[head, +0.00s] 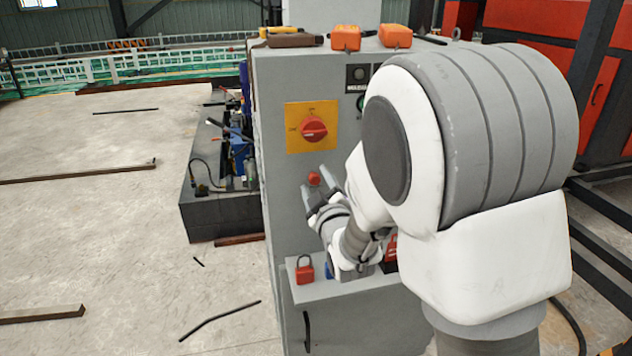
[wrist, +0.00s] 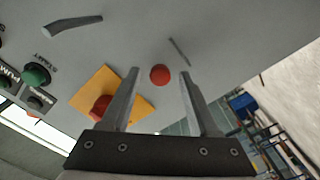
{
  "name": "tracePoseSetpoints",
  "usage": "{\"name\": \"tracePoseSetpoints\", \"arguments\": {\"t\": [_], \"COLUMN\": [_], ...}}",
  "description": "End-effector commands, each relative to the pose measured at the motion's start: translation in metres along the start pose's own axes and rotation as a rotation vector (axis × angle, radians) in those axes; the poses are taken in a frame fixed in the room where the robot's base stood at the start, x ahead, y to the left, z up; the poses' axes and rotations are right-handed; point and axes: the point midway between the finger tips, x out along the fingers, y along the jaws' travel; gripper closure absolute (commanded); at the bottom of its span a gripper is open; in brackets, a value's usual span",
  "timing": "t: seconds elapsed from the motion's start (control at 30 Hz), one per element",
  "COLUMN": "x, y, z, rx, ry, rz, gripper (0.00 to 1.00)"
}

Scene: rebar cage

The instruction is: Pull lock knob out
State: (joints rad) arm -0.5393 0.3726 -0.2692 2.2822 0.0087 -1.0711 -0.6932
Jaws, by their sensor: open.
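The lock knob is a small round red knob (head: 314,179) on the grey cabinet front, below the yellow plate. In the wrist view the red knob (wrist: 160,75) shows between and just beyond my fingertips. My gripper (head: 321,192) is open, with its two fingers on either side of the knob. In the wrist view my gripper (wrist: 158,72) holds nothing, and a gap shows on both sides of the knob. I cannot tell how far the fingertips are from the panel.
A red rotary switch (head: 313,128) on a yellow plate (head: 297,145) sits above the knob. A red padlock (head: 304,270) stands on a ledge (head: 325,290) below. Orange boxes (head: 346,38) lie on the cabinet top. Open floor (head: 120,230) lies to the left.

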Motion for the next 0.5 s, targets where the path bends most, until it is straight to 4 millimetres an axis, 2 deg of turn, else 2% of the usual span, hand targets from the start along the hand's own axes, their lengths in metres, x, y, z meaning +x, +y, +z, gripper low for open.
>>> {"name": "tracePoseSetpoints", "arguments": {"t": [0.13,0.4,0.47,0.5], "x": [0.0,0.0001,0.0001,0.0001], "y": [-0.0001,0.0,0.0,0.0], "z": [0.0,0.0,-0.0001,-0.0001], "rx": [0.0,0.0,0.0,0.0], "ry": [0.0,0.0,0.0,0.0], "rz": [0.0,0.0,0.0,0.0], "gripper": [0.4,0.89,1.0,1.0]}}
